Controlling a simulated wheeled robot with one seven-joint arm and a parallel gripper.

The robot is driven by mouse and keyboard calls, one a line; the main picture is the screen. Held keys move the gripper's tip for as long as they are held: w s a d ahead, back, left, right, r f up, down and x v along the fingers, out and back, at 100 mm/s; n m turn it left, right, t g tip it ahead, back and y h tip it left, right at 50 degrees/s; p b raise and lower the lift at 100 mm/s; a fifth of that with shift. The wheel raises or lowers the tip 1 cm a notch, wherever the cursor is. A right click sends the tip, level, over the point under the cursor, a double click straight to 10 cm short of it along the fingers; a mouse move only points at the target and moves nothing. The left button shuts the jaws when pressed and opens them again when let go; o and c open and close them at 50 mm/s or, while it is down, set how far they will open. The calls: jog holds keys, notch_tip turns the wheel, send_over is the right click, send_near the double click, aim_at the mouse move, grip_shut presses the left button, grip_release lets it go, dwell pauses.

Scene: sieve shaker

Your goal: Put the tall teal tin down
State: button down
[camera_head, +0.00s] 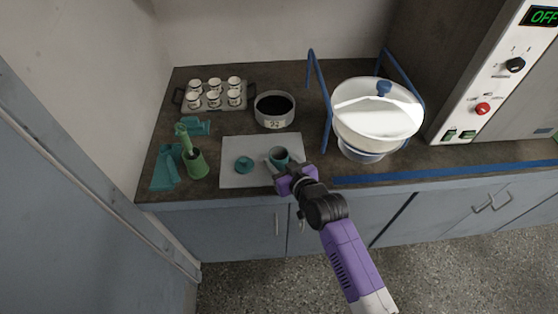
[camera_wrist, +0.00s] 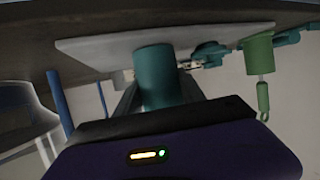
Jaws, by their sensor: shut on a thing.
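The tall teal tin (camera_head: 279,155) is upright at the right part of the pale grey mat (camera_head: 232,181), open at the top with a dark inside. My gripper (camera_head: 280,165) is shut on it from the front, one finger on each side. In the wrist view, which is upside down, the tin (camera_wrist: 160,78) stands between my fingers, its base end against the mat (camera_wrist: 105,50). I cannot tell whether it touches the mat. A flat teal lid (camera_head: 244,165) lies on the mat left of the tin, apart from it.
A green pot with a brush (camera_head: 196,165) and teal pieces (camera_head: 164,170) stand left of the mat. A dark-filled sieve (camera_head: 274,112) is behind it. A tray of white cups (camera_head: 213,106) is at the back left. The white sieve shaker bowl (camera_head: 375,128) and blue frame stand right.

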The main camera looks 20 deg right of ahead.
jog(key=shift+f, duration=0.15)
jog(key=c, duration=0.7)
grip_release()
jog(key=shift+s+r, duration=0.15)
jog(key=shift+r, duration=0.1)
jog(key=s+d+r+h+b, duration=0.1)
jog(key=s+r, duration=0.1)
jog(key=s, duration=1.2)
jog(key=s+r, duration=0.2)
jog(key=s, duration=1.3)
jog(key=s+a+r+t, duration=0.1)
jog(key=s+r, duration=0.8)
jog(key=s, duration=0.5)
jog(key=shift+s+m, duration=0.2)
jog(key=shift+m, duration=0.2)
